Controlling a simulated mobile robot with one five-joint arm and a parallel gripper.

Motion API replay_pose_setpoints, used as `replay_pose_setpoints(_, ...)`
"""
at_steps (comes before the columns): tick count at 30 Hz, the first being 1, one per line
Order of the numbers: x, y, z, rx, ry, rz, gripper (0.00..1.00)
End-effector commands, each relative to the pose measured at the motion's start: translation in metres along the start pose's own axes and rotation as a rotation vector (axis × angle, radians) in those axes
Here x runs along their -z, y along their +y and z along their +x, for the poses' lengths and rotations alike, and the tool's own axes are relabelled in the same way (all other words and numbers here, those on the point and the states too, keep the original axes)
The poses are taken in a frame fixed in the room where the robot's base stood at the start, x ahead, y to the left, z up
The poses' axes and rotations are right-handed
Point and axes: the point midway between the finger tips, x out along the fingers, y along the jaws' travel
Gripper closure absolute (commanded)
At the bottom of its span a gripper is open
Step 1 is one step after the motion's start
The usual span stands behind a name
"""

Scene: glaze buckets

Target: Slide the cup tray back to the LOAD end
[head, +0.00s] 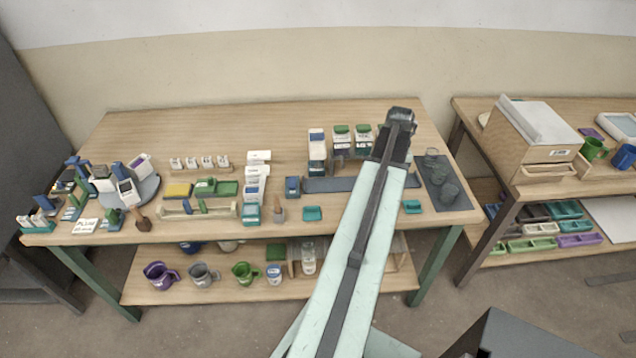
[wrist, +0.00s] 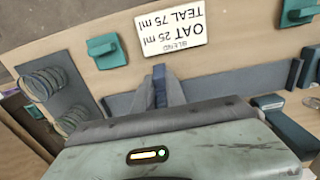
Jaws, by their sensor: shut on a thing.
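My gripper (wrist: 159,88) is shut on a small blue piece (wrist: 159,73) in the wrist view, beside a long slate-blue strip (wrist: 228,84). I cannot tell whether the blue piece is part of the cup tray, and no LOAD mark is readable. In the head view the strip (head: 335,185) lies along the middle of the bench, partly covered by my arm, which also hides my fingertips. A dark tray or mat with several round, ribbed shapes (head: 436,163) lies at the bench's right end; it also shows in the wrist view (wrist: 60,95).
A card reading "BLEND OAT 25 ml TEAL 75 ml" (wrist: 170,36) lies in front of the strip, between teal blocks (wrist: 108,50). Labelled containers (head: 317,150) stand behind the strip. Small tools and boxes crowd the bench's left half. Its back left is clear.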

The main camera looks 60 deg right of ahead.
Motion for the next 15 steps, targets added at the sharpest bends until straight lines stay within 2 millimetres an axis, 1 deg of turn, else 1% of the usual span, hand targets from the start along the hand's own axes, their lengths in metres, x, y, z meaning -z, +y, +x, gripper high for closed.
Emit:
replay_pose_setpoints(4, 0.001, 0.004, 0.000, 0.000, 0.001, 0.001, 1.00)
replay_pose_setpoints(15, 0.001, 0.035, 0.000, 0.000, 0.001, 0.003, 1.00)
